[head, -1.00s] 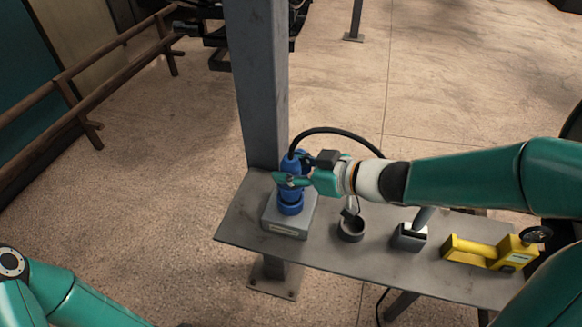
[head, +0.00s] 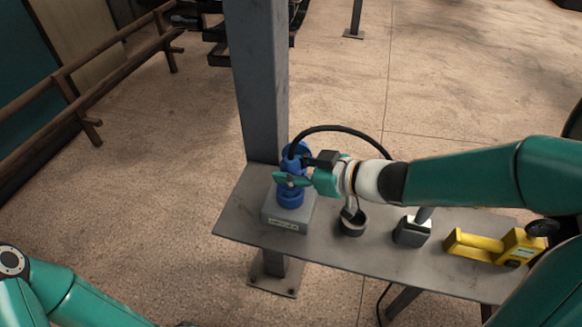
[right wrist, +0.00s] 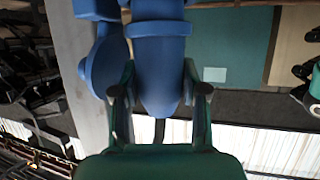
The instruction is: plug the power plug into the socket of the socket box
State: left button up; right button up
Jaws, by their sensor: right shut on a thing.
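The blue power plug (head: 294,158) is held in my right gripper (head: 291,180), which is shut on it. A black cable runs from the plug's top. The plug stands roughly upright over the blue socket (head: 291,202) of the grey socket box (head: 284,221). Plug and socket line up closely in the head view; I cannot tell how deep the plug sits, as the fingers cover part of it. In the right wrist view, the blue plug body (right wrist: 158,70) lies between the fingers (right wrist: 160,95). My left arm shows at lower left; its gripper is out of view.
The box stands at the left end of a grey shelf (head: 345,255), beside a grey post (head: 258,90). Right of it are a dark round cup (head: 352,226), a small grey box (head: 411,235) and a yellow tool (head: 480,246). The cable arches behind my right gripper.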

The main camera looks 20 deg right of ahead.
jog(key=shift+f+b, duration=0.55)
jog(key=shift+f, duration=0.25)
jog(key=o, duration=1.3)
jog(key=v, duration=1.2)
